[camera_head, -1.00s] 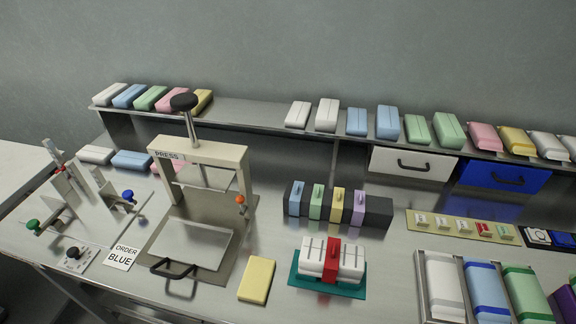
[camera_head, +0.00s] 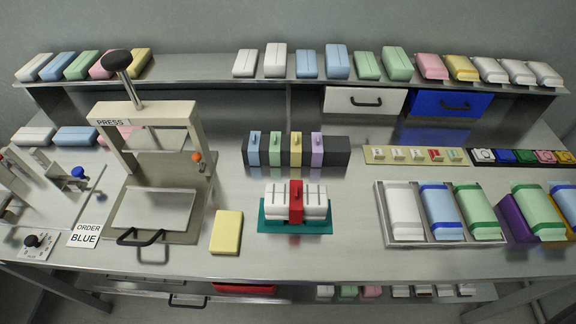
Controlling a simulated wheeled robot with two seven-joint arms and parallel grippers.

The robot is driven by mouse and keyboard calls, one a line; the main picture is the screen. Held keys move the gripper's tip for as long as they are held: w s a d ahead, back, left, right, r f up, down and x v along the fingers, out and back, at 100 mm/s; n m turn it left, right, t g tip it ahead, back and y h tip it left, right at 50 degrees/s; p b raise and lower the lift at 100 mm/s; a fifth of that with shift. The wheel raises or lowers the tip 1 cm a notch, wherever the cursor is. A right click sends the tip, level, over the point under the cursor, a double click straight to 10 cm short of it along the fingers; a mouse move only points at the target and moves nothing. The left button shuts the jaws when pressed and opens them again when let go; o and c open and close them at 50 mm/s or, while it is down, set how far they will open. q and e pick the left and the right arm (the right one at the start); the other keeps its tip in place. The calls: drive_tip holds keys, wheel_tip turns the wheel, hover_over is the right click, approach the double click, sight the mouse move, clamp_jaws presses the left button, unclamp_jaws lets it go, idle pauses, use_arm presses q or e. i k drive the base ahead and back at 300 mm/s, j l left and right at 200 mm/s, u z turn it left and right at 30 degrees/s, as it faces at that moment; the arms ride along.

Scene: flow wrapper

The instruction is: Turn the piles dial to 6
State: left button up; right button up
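The dial (camera_head: 33,241) is a small black knob on a white plate (camera_head: 25,248) with markings around it, at the front left corner of the bench. The markings are too small to read, so I cannot tell its setting or whether it is the piles dial. An order card (camera_head: 86,235) reading "ORDER BLUE" lies just right of it. Neither of my grippers shows in the head view.
A press (camera_head: 150,115) with a front handle stands right of the dial. A frame with a blue knob (camera_head: 79,173) stands behind it. A yellow block (camera_head: 227,231), a teal tray (camera_head: 268,226) and a metal tray (camera_head: 446,243) lie farther right. The front bench strip is mostly clear.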

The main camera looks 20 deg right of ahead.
sight(31, 240)
drive_tip(key=u, duration=1.55)
